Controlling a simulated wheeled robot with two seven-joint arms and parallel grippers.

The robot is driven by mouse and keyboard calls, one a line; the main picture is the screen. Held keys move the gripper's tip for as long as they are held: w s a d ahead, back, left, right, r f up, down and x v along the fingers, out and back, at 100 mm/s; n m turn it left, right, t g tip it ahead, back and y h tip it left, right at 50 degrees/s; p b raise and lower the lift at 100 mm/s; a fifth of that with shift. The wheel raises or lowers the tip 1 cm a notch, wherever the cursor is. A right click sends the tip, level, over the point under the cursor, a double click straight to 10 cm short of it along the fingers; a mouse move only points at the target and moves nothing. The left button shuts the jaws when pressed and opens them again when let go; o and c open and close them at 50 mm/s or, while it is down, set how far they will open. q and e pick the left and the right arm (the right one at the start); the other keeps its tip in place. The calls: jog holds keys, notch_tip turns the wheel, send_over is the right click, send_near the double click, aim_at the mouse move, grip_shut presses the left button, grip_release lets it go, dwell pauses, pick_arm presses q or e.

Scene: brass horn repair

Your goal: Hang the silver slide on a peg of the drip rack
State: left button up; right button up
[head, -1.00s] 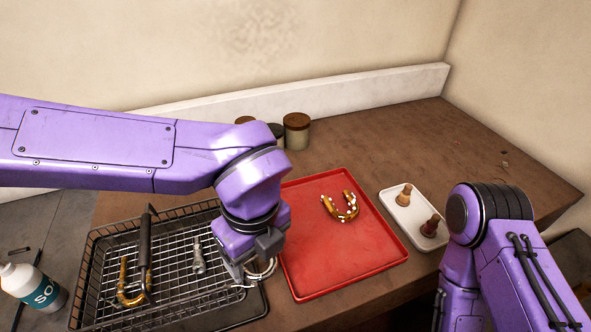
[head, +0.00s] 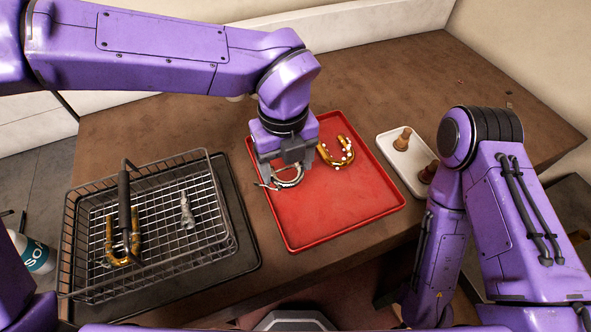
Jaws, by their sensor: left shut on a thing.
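My left gripper (head: 283,166) is shut on the silver slide (head: 290,183), a curved silver tube. It holds it at the left part of the red tray (head: 330,232). The gripper hides part of the slide, and I cannot tell whether the slide touches the tray. A brass U-shaped piece with white dots (head: 336,155) lies in the tray just right of the gripper. No rack with pegs can be made out in view. My right arm is at the right, and its gripper is not in view.
A wire basket (head: 172,274) with a black handle holds a brass slide (head: 121,260) and a silver piece (head: 187,210) at left. A white tray (head: 406,173) with two brown knobbed pieces stands right of the red tray.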

aim_at(295, 166)
pick_arm(q)
jog(key=w+f, duration=0.1)
jog(key=d+f+b, duration=0.1)
jog(key=f, duration=0.1)
jog(key=w+f, duration=0.1)
jog(key=shift+w+d+f, duration=0.25)
jog(key=shift+w+d, duration=0.05)
jog(key=f+b, duration=0.3)
jog(key=shift+w+d+f, duration=0.2)
jog(key=shift+w+f, duration=0.15)
jog(key=shift+f, duration=0.05)
jog(key=shift+w+r, duration=0.1)
jog(key=shift+r, duration=0.05)
jog(key=o, duration=1.1)
jog(key=shift+c, duration=0.2)
pick_arm(e)
notch_tip(295, 166, down, 5)
pick_arm(q)
notch_tip(295, 166, up, 10)
jog(key=p, duration=0.8)
jog(key=shift+s+d+r, duration=0.15)
jog(key=shift+s+d, duration=0.05)
jog(key=shift+d, duration=0.05)
pick_arm(e)
notch_tip(295, 166, up, 8)
